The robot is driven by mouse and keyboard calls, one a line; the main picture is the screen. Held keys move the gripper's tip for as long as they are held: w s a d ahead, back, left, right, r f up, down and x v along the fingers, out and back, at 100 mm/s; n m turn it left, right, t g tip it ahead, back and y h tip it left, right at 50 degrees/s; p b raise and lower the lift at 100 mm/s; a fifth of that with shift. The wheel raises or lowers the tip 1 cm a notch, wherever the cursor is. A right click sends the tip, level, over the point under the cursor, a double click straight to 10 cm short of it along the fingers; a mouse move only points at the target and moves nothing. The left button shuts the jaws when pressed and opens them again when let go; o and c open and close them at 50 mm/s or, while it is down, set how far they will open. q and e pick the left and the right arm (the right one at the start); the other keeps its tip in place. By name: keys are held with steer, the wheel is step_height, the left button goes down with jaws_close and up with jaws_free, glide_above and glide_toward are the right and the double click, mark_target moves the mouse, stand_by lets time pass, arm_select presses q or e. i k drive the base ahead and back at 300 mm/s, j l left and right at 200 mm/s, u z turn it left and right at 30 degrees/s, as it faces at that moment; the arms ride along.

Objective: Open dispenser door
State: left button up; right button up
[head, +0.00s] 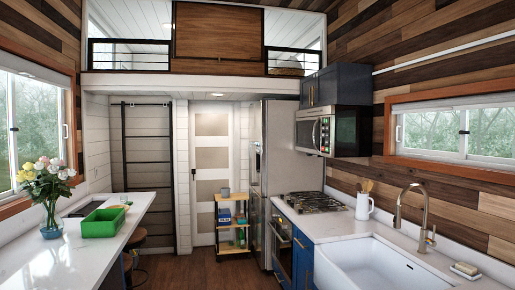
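No dispenser door shows clearly in the head view. A tall steel fridge (290,155) stands past the stove on the right side, its front turned left toward the aisle. A small dark patch on its narrow visible front may be a dispenser, but it is too small and oblique to tell. An oven (281,240) with a dark front and a bar handle sits nearer, below the counter, and looks closed. Neither of my grippers is in view.
A white counter (85,255) on the left holds a flower vase (51,220) and a green bin (103,222). A stool (134,240) stands beside it. A shelf cart (232,225) is by the white door. The right counter has a sink (368,262). The middle aisle floor (190,270) is clear.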

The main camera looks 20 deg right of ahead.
mark_target(262, 148)
steer(key=z, duration=0.55)
steer(key=i, duration=6.4)
steer(key=i+l, duration=0.1)
steer(key=i, duration=0.85)
steer(key=u, duration=0.25)
